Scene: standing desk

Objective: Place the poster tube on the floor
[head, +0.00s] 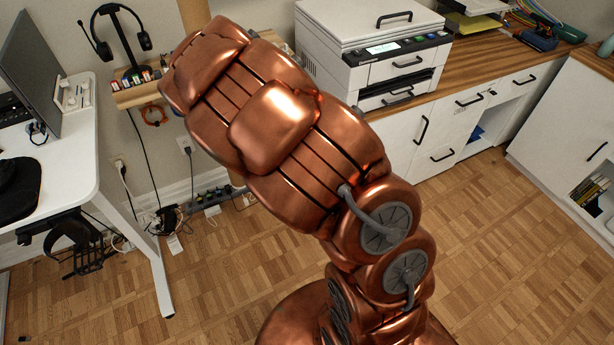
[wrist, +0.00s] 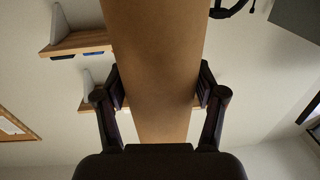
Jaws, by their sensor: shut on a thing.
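The poster tube (wrist: 156,45) is a plain brown cardboard cylinder. In the wrist view it runs from the top edge down between the two dark fingers of my gripper (wrist: 161,88), which are shut on its sides. Its lower part goes behind the gripper's body, and its far end is outside the picture. In the head view a short tan piece of the tube (head: 194,13) shows above my copper arm, which hides my gripper and most of the tube. The parquet floor (head: 490,250) is in plain view.
A white desk (head: 90,160) with a monitor stands at left. Wall shelf (head: 135,94) and headset stand (head: 130,45) are behind the arm. A power strip (head: 212,197) and cables lie by the wall. A printer (head: 385,60) sits on white cabinets. Floor at right is clear.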

